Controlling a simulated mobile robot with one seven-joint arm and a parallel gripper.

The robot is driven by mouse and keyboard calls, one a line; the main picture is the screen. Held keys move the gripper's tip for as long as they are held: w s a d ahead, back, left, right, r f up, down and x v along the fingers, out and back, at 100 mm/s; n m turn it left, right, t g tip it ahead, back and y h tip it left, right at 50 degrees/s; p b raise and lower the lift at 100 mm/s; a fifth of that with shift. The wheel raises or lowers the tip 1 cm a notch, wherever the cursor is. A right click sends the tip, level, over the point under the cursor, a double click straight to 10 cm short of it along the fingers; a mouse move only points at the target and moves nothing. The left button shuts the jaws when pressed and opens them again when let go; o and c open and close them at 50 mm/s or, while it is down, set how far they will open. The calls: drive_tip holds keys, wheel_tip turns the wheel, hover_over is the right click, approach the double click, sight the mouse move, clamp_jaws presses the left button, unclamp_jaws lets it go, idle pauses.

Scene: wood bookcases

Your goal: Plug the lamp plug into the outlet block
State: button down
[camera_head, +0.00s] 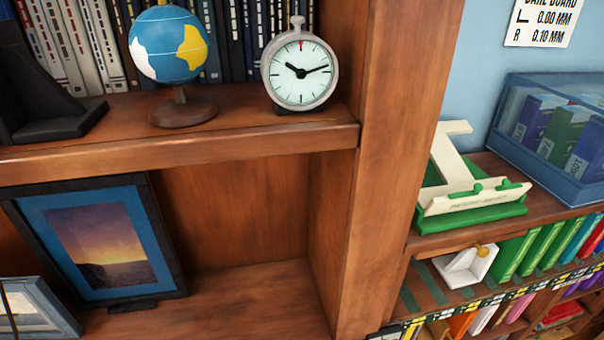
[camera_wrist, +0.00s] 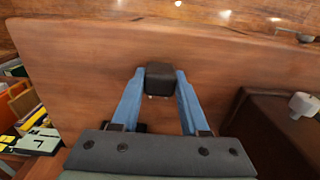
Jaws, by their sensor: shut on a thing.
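In the wrist view, my gripper (camera_wrist: 160,82) has its two blue fingers closed on a small dark block, which looks like the lamp plug (camera_wrist: 160,76). Small pale bits show at its lower edge; I cannot tell if they are prongs. A broad wooden panel lies behind it, and I cannot tell how far off it is. I cannot make out an outlet block or a lamp for certain in either view. My gripper does not show in the head view.
The head view shows a bookcase shelf (camera_head: 230,122) with a globe (camera_head: 168,45) and a clock (camera_head: 299,70). A framed picture (camera_head: 95,240) leans below. In the wrist view, a dark brown box-like thing (camera_wrist: 265,125) with a pale knob stands right; books (camera_wrist: 22,100) lie left.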

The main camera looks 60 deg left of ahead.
wheel_tip(320, 180, up, 9)
drive_tip(key=shift+r, duration=0.1)
idle(0.5)
